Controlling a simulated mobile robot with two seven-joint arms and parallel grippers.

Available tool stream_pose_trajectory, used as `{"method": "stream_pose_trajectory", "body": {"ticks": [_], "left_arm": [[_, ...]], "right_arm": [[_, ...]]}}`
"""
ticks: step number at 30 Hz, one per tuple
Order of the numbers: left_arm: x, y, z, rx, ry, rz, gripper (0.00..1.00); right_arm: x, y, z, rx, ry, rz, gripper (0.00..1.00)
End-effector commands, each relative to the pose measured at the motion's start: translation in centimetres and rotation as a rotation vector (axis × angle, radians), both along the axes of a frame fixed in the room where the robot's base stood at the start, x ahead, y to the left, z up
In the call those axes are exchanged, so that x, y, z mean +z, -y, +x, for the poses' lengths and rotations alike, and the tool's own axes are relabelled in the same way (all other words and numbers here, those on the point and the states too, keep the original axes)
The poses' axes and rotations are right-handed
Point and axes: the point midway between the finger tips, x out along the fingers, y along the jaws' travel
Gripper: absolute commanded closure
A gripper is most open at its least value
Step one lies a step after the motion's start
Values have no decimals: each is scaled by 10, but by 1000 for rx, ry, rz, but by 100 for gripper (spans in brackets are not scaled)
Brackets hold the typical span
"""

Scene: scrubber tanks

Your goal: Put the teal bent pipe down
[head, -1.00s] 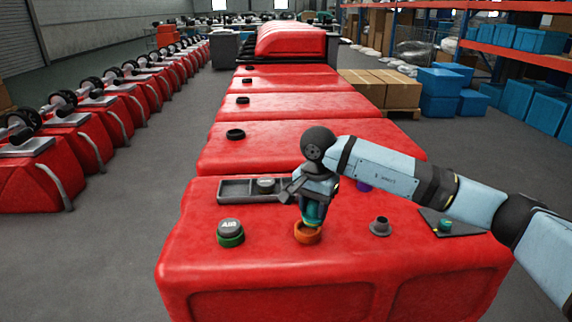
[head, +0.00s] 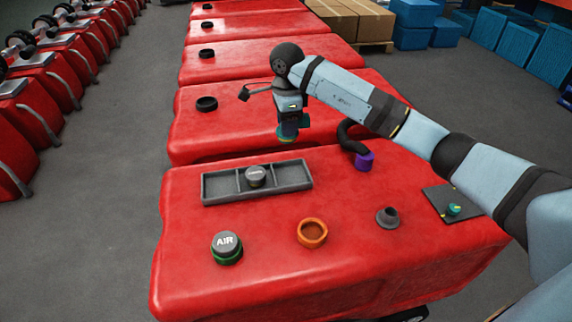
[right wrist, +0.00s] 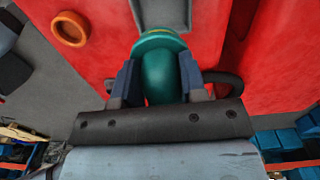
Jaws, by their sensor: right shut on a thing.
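The teal bent pipe (right wrist: 160,68) is between the fingers of my right gripper (right wrist: 158,85), which is shut on it. In the head view the right gripper (head: 290,125) is above the far part of the nearest red tank (head: 250,285), close to the gap before the second tank. The teal end of the pipe (head: 287,138) shows below the fingers, apart from the tank top as far as I can tell. The gripper hides most of the pipe there. My left gripper is not in view.
The near tank carries a grey divided tray (head: 222,187) with a grey cap (head: 256,176), an AIR cap on a green ring (head: 227,248), an empty orange ring (head: 312,233), a purple-collared black pipe (head: 364,160), a grey fitting (head: 387,218) and a dark plate (head: 438,196).

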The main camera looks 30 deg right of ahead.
Motion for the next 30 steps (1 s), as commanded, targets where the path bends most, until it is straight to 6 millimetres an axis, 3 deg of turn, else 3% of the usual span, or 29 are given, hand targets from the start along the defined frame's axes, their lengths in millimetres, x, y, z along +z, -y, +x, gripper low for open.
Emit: {"method": "stream_pose_trajectory", "body": {"ticks": [3,10,17,25,30], "left_arm": [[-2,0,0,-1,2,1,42],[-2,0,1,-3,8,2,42],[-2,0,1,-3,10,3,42],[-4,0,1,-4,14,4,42],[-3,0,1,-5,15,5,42]], "right_arm": [[-35,-1,-1,0,-5,2,100],[-87,-1,0,1,-2,1,100],[-105,0,0,2,0,0,100],[-141,-1,0,1,-2,1,100],[-144,0,0,3,2,1,100]]}}
